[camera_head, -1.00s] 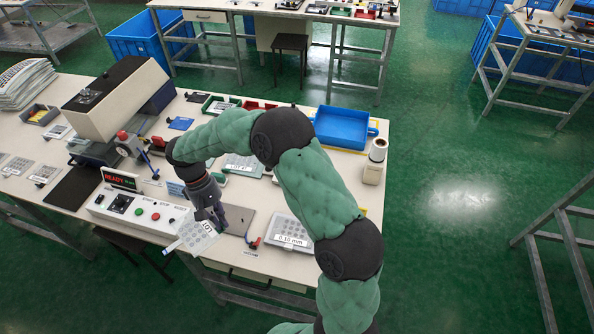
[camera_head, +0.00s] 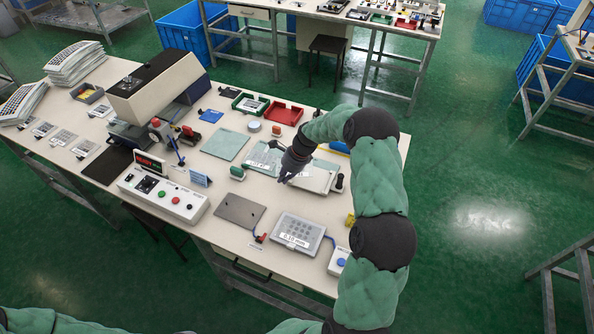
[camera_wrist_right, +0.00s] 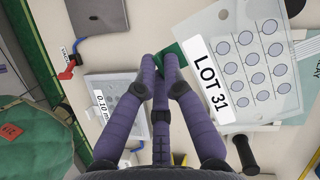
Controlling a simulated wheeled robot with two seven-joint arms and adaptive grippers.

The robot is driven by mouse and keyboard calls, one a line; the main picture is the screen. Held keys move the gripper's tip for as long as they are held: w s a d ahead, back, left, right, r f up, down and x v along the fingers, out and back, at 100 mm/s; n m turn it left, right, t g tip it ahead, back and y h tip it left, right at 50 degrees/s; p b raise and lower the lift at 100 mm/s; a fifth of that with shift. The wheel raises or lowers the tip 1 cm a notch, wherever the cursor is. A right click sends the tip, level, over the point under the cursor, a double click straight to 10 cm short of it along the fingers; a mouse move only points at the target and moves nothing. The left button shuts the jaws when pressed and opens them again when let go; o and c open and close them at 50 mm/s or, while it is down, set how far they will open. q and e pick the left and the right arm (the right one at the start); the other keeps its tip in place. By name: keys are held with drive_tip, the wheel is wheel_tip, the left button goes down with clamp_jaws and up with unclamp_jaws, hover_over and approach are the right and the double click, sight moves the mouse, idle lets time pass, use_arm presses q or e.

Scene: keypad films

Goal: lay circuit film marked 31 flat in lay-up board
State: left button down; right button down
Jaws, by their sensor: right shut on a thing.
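The circuit film (camera_wrist_right: 255,60) is a clear sheet with rows of round pads and a white label reading LOT 31. In the right wrist view it lies beyond my fingertips, its label edge nearest them. My right gripper (camera_wrist_right: 160,65) is shut on the film's edge. In the head view my right gripper (camera_head: 284,179) is over the table's right half. My left gripper is out of view.
A case marked 0.10 mm (camera_head: 298,230) and a grey plate (camera_head: 240,210) lie nearer the front edge. A green mat (camera_head: 225,144) lies left of the gripper. A control box (camera_head: 163,194) stands front left; a red bin (camera_head: 284,113) is behind.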

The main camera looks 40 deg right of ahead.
sight(299, 176)
drive_tip(key=d+m, duration=0.2)
drive_tip(key=d+m+t+h, duration=0.1)
drive_tip(key=d+m, duration=0.1)
drive_tip(key=d, duration=0.1)
drive_tip(key=shift+s+d+f+p, duration=0.1)
drive_tip(key=shift+s+p, duration=0.1)
drive_tip(key=shift+p, duration=0.1)
drive_tip(key=shift+d+f+b, duration=0.1)
drive_tip(key=shift+f+b, duration=0.3)
drive_tip(key=shift+f, duration=0.2)
drive_tip(key=shift+d+f, duration=0.1)
drive_tip(key=shift+f, duration=0.15)
drive_tip(key=shift+r, duration=0.1)
drive_tip(key=shift+p, duration=0.3)
drive_tip(key=shift+f+b, duration=0.95)
drive_tip(key=shift+f, duration=0.7)
drive_tip(key=shift+f+b, duration=0.4)
drive_tip(key=shift+f, duration=0.55)
